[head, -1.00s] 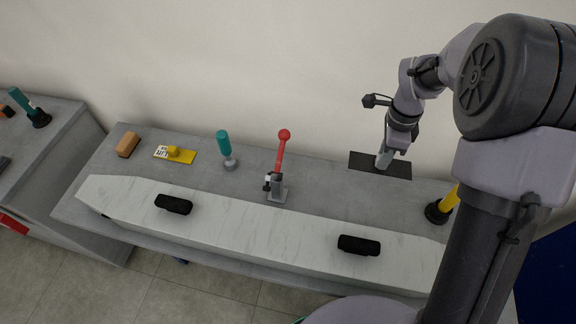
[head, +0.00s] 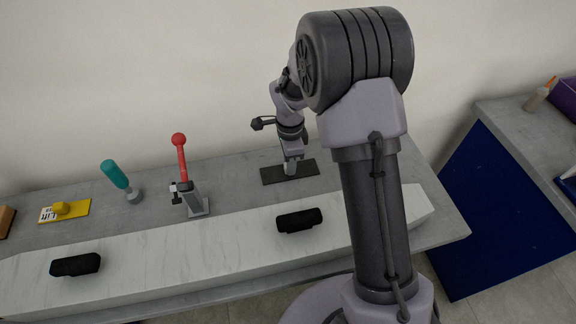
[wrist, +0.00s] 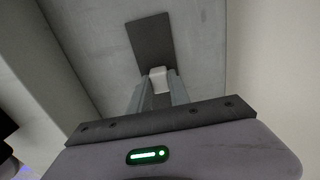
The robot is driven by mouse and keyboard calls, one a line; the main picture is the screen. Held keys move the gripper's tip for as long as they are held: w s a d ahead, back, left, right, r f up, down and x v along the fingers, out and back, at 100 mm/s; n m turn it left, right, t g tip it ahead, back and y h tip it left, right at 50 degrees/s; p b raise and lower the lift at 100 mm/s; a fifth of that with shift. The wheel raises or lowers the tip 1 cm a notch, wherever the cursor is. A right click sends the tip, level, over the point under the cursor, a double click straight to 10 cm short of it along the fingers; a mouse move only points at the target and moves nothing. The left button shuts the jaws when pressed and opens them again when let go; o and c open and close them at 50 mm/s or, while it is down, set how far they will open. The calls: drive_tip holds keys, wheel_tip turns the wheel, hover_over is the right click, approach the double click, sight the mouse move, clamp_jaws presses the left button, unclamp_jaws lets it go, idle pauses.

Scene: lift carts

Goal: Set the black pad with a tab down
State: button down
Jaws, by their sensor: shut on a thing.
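The black pad (head: 273,176) is a thin dark rectangle near the back of the grey counter, right of the red lever. My gripper (head: 290,170) points down over its middle. In the wrist view the pad (wrist: 151,38) extends beyond the fingertips, with a pale tab (wrist: 158,75) between the fingers. My gripper (wrist: 158,85) is shut on that tab. The pad looks flat and level, at or very close to the counter top; I cannot tell whether it touches. Part of the pad is hidden behind the gripper.
A pale marbled slab (head: 190,258) with two black handles (head: 299,220) lies along the front. A blue-sided counter (head: 500,215) stands at right.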

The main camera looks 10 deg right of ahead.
drive_tip(key=shift+r, duration=0.1)
drive_tip(key=c, duration=1.6)
unclamp_jaws()
drive_tip(key=shift+f, duration=0.25)
drive_tip(key=shift+c, duration=0.2)
drive_tip(key=o, duration=0.4)
drive_tip(key=shift+o, duration=0.2)
drive_tip(key=shift+r, duration=0.1)
